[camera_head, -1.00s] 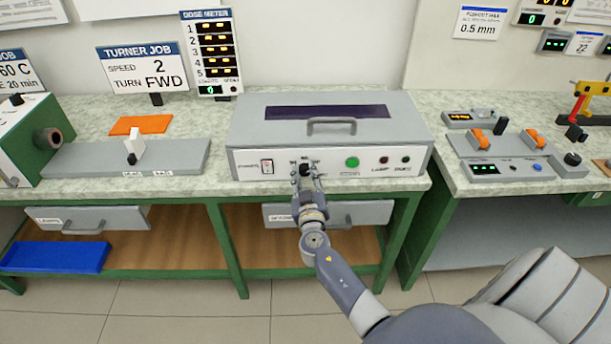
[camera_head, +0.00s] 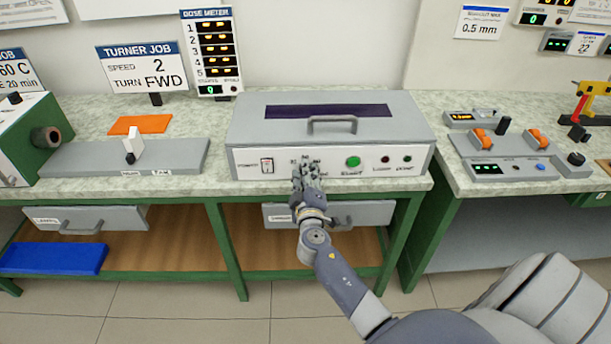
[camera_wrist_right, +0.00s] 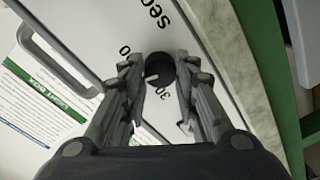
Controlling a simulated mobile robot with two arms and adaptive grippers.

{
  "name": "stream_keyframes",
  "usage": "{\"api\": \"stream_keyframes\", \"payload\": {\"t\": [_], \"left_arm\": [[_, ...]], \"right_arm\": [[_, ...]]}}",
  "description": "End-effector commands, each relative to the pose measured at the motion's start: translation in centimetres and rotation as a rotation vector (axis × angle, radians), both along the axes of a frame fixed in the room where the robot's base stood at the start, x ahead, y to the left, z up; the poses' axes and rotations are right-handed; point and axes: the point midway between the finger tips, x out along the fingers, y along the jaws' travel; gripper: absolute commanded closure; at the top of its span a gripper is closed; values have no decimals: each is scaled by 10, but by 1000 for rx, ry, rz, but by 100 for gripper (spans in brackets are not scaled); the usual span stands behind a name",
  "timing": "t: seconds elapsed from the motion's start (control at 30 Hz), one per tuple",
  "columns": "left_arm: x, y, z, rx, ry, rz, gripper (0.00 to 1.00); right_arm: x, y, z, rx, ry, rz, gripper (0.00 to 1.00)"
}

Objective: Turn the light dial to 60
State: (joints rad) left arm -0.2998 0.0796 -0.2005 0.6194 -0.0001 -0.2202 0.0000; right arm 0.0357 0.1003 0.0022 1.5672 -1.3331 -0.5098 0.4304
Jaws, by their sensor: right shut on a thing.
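The light dial is a small round black knob (camera_wrist_right: 160,70) with a white pointer mark, on the white front panel of a grey box (camera_head: 247,134). In the right wrist view a "0" and a "30" are printed beside it, and the mark points roughly between them. My right gripper (camera_wrist_right: 159,68) has its fingers on either side of the knob and is shut on it. In the head view the right gripper (camera_head: 306,172) stands at the panel, and its fingers hide the knob. My left gripper is not in view.
The green start button (camera_head: 354,162) and two small lamps sit right of the dial, and a switch (camera_head: 267,166) sits left. A grey drawer with a handle (camera_head: 340,222) lies below the bench edge. The box lid has a handle (camera_head: 332,120).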

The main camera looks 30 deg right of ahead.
Motion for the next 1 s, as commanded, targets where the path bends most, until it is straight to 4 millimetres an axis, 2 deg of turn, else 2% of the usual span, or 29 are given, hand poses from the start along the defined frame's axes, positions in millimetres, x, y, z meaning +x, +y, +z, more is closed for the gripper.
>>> {"api": "stream_keyframes", "payload": {"t": [0.4,1.0], "left_arm": [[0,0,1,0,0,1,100],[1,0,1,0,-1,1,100]], "right_arm": [[0,1,0,-210,129,0,96],[0,1,-1,-260,159,1,96]]}}
